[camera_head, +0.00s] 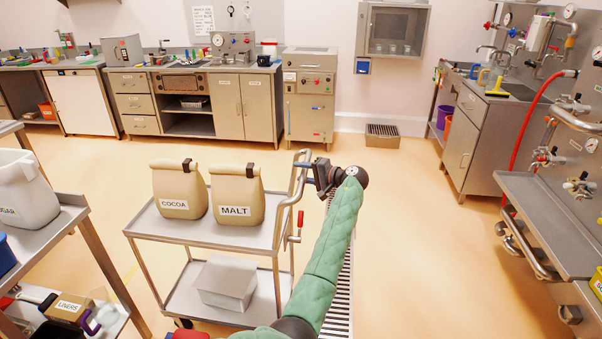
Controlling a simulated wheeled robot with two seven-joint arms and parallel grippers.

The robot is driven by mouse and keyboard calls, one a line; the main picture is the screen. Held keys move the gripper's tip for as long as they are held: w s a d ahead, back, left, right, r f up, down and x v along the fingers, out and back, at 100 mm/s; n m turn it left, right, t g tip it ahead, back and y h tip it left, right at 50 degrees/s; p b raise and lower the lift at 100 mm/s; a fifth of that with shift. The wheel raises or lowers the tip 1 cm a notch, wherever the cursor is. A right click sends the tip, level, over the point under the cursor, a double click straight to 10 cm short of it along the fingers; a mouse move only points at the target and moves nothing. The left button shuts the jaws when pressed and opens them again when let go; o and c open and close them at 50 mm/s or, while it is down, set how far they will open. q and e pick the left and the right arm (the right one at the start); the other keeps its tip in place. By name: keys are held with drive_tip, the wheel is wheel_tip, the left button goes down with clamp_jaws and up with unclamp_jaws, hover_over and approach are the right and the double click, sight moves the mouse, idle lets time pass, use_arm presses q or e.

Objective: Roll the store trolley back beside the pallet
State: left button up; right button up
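The store trolley (150,226) is a steel two-shelf cart at centre left. Its top shelf carries a tan COCOA bag (179,190) and a tan MALT bag (236,196); its lower shelf holds a grey box (226,283). The trolley's handle (282,219) rises at its right end, with a red lever beside it. My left gripper (304,172), on a green-sleeved arm, is at the upper part of this handle; its fingers reach it from the right. Whether they are closed on the bar is unclear. My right gripper is not in view. I cannot identify a pallet.
A slatted strip (341,295) lies on the floor right of the trolley, partly behind my arm. A bench with a SUGAR tub (24,190) stands at left. A steel bench with valves (556,215) stands at right. Open floor (425,230) lies between trolley and right bench.

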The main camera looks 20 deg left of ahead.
use_arm(q)
drive_tip(key=shift+a, duration=0.1)
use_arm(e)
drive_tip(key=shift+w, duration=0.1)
use_arm(q)
drive_tip(key=shift+s+d+r, duration=0.1)
drive_tip(key=shift+d, duration=0.4)
drive_tip(key=b+v, duration=0.2)
drive_tip(key=v, duration=0.5)
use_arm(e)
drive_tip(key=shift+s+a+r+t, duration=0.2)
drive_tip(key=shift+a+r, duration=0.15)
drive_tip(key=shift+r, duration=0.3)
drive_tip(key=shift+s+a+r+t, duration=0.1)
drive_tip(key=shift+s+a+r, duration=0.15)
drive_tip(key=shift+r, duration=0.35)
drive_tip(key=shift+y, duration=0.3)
